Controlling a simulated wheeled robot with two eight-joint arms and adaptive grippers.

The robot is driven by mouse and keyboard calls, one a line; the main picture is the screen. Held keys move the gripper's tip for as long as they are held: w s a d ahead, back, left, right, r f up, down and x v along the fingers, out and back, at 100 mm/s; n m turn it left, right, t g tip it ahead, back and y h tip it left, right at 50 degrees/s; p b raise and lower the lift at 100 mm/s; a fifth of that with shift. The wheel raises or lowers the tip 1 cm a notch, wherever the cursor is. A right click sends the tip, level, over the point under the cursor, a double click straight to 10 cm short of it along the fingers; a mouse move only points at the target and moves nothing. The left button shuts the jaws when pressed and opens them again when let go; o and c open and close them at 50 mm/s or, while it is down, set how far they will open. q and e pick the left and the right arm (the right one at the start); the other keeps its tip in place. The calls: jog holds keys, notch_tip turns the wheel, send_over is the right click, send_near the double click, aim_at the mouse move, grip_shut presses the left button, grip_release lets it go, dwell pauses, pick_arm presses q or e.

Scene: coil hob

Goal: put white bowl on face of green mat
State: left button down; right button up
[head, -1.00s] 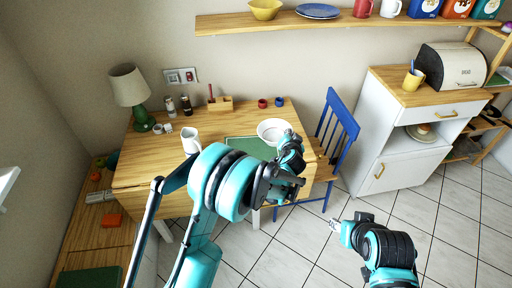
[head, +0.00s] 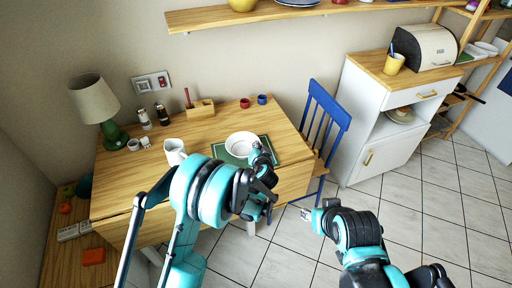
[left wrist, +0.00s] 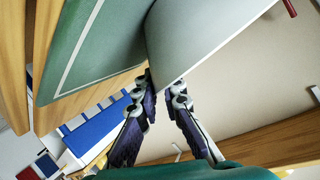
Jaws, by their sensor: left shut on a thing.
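The white bowl (head: 241,138) is over the green mat (head: 222,152) on the wooden table, with mat showing around it. My left gripper (head: 258,152) is at the bowl's right near side, shut on its rim. In the left wrist view the fingers (left wrist: 163,86) meet at the edge of the bowl (left wrist: 205,28), beside the mat (left wrist: 100,45) with its pale border line. Whether the bowl's base touches the mat is hard to tell. My right gripper (head: 307,213) is away from the table over the floor; its fingers are too small to read.
A white mug (head: 174,150) stands left of the mat. A green lamp (head: 113,133), shakers (head: 153,115), a wooden caddy (head: 200,108) and red and blue cups (head: 253,102) line the back. A blue chair (head: 325,118) stands at the table's right.

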pick_arm(q)
jog(key=shift+s+d+r, duration=0.1)
jog(key=shift+s+d, duration=0.05)
jog(key=c, duration=1.6)
grip_release()
jog(key=shift+c, duration=0.2)
